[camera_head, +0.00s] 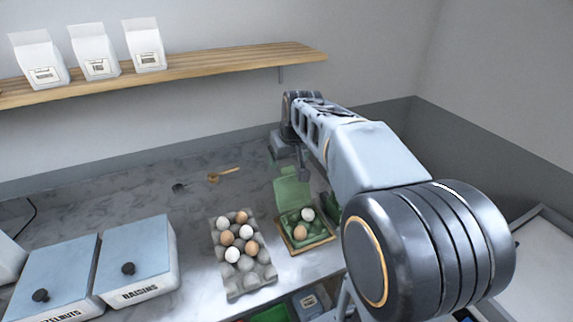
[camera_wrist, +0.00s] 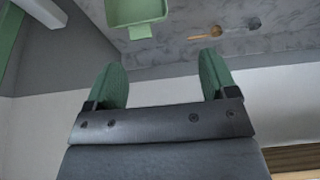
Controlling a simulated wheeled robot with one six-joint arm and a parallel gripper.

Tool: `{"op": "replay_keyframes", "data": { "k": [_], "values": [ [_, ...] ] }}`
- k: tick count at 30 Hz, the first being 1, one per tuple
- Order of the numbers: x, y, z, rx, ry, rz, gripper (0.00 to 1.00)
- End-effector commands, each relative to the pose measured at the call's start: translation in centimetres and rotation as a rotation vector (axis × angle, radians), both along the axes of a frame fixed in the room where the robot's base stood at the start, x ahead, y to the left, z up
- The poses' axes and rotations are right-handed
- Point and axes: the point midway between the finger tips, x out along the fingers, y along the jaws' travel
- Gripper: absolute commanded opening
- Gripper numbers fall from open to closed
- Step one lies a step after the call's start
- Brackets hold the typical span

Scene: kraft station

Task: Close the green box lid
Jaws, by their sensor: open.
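The green box (camera_head: 303,223) sits open on a wooden tray (camera_head: 302,248) on the counter, with a white egg and a brown egg in it. Its green lid (camera_head: 291,185) stands up at the back of the box. In the wrist view a green part of the box, likely the lid (camera_wrist: 137,12), shows at the top edge. My gripper (camera_wrist: 163,82) has green fingers spread apart with nothing between them. In the head view my gripper (camera_head: 303,172) is behind the lid, partly hidden by the arm and hard to make out.
A grey egg carton (camera_head: 249,281) with several white and brown eggs stands left of the green box. Blue-lidded bins (camera_head: 139,254) stand further left. A wooden spoon (camera_head: 224,173) and a dark scoop (camera_head: 181,187) lie behind. A wooden shelf (camera_head: 200,70) with white bags is on the wall.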

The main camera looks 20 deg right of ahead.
Motion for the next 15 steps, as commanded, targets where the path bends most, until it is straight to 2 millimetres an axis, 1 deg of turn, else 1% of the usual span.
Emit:
{"op": "replay_keyframes", "data": {
  "k": [1, 3, 6, 11, 15],
  "values": [
    [1.6, -1.4, -0.1, 0.001, 0.005, -0.008, 0.79],
    [3.3, -2.7, -0.1, 0.002, 0.004, -0.008, 0.79],
    [5.0, -4.1, -0.2, 0.002, 0.003, -0.005, 0.79],
    [6.5, -5.0, -1.1, 0.002, 0.003, 0.0, 0.79],
    [7.4, -5.0, -3.0, 0.002, 0.005, 0.002, 0.79]
  ]
}}
